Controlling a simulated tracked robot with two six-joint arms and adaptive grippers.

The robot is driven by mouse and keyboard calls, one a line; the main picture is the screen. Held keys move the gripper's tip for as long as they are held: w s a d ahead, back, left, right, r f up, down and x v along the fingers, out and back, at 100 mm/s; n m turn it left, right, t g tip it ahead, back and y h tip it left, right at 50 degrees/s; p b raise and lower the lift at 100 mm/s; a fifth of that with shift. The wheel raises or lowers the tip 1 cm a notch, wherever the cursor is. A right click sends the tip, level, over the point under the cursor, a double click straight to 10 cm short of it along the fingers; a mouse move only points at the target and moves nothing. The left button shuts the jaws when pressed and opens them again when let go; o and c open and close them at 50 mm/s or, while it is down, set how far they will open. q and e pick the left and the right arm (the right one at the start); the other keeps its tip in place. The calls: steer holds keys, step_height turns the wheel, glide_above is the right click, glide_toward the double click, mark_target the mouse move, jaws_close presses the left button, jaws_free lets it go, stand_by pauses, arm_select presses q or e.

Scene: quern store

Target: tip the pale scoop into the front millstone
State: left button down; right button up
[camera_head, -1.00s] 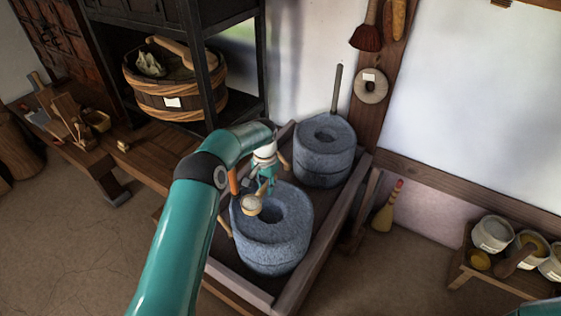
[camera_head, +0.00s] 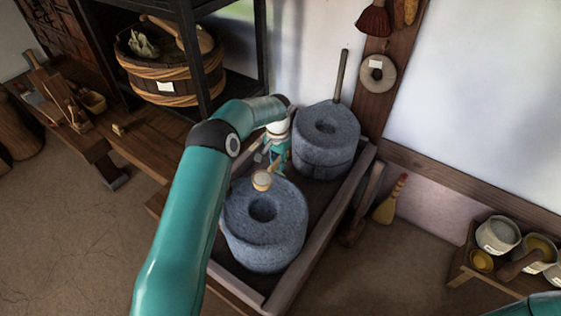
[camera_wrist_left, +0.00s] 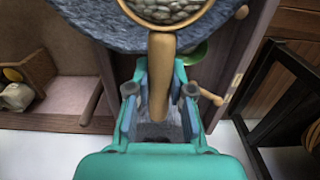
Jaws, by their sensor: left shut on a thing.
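The front millstone (camera_head: 285,235) is a thick blue-grey stone ring with a dark central hole, standing in a wooden tray in the head view. My left gripper (camera_head: 277,160) is behind it, shut on the handle of the pale scoop (camera_head: 262,181). The scoop's bowl shows over the back part of the millstone's top, behind the hole. In the left wrist view my left gripper (camera_wrist_left: 160,105) has the tan handle (camera_wrist_left: 161,65) between its fingers. The bowl at the top edge is partly cut off and holds grey, pebble-like grains. My right gripper is out of view.
A second millstone (camera_head: 328,135) with an upright rod stands behind in the same wooden tray (camera_head: 318,238). A bench with tools and a bucket on a shelf are at left. A brush (camera_head: 390,200) and a low stand with pots (camera_head: 497,235) are at right.

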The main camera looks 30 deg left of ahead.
mark_target(276, 181)
arm_select(q)
steer(key=shift+s+a+f, duration=0.2)
steer(key=shift+a+f, duration=0.15)
steer(key=shift+f, duration=0.25)
steer(key=shift+f+b, duration=1.05)
steer(key=shift+f, duration=1.6)
steer(key=shift+d+r+t+y, duration=0.1)
steer(key=shift+r+t+y, duration=0.3)
steer(key=shift+r, duration=0.1)
steer(key=shift+s+b, duration=0.1)
steer(key=shift+b, duration=0.35)
steer(key=shift+r+t+b, duration=0.1)
steer(key=shift+t+b, duration=0.2)
steer(key=shift+r+y, duration=0.15)
steer(key=shift+y, duration=0.15)
steer(key=shift+f+h+p, duration=0.2)
steer(key=shift+h+p, duration=0.2)
steer(key=shift+p, duration=0.45)
steer(key=shift+f+g+h, duration=0.3)
steer(key=shift+f+g, duration=0.2)
steer(key=shift+g, duration=0.2)
steer(key=shift+r+t+b, duration=0.3)
steer(key=shift+r+b, duration=0.05)
steer(key=shift+b, duration=0.15)
steer(key=shift+r+t+y+b, duration=0.2)
steer(key=shift+t+y+b, duration=0.2)
steer(key=shift+y+b, duration=0.3)
steer(key=shift+r, duration=0.2)
